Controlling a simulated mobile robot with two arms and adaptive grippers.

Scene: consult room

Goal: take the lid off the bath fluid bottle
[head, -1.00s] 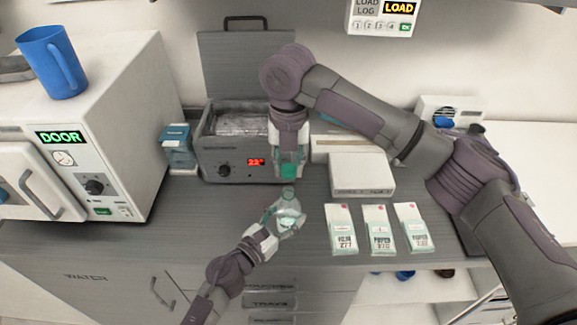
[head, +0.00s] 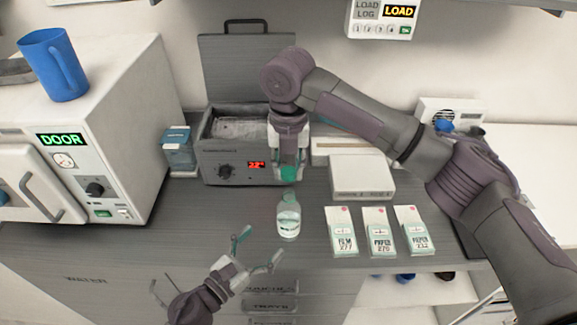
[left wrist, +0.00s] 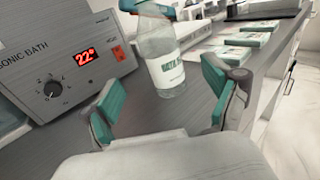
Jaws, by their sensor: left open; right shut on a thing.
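The bath fluid bottle (head: 288,220) stands upright on the grey counter in front of the ultrasonic bath, clear with a white label. In the left wrist view the bottle (left wrist: 168,72) is ahead of the spread fingers, its top cut off by the frame edge. My right gripper (head: 288,174) points down just above the bottle, shut on a small green thing that looks like the lid (head: 288,173), partly hidden by the fingers. A small gap shows between it and the bottle neck. My left gripper (head: 260,247) is open and empty, below and left of the bottle, not touching it.
The ultrasonic bath (head: 235,172) with its lid raised stands behind. A blue container (head: 178,152) and a white machine (head: 120,110) are at left. Counter left of the bottle is clear.

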